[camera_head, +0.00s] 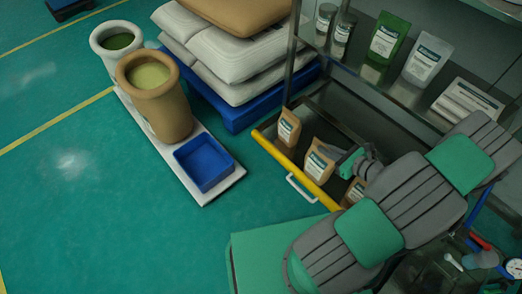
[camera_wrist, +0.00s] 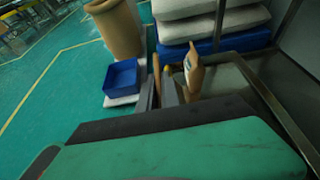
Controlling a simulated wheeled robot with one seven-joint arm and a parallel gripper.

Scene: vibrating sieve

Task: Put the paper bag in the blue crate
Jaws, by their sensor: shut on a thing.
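A tan paper bag with a white label (camera_head: 319,162) is at the front of the lower shelf, leaning slightly, in the head view. My gripper (camera_head: 341,161) reaches it from the right and is shut on it. In the wrist view, my gripper (camera_wrist: 158,88) has a thin tan strip of the bag (camera_wrist: 156,68) between its fingers; most of the bag is hidden there. I cannot tell whether the bag touches the shelf. The blue crate (camera_head: 222,178) stands empty on a white board on the floor, left of the shelf. It also shows in the wrist view (camera_wrist: 121,64).
A second paper bag (camera_head: 288,127) stands farther back on the lower shelf, and a third (camera_head: 355,190) nearer. A yellow edge bar with a handle (camera_head: 302,188) fronts the shelf. A tan drum (camera_head: 158,100) stands behind the crate. Stacked sacks (camera_head: 240,54) are behind.

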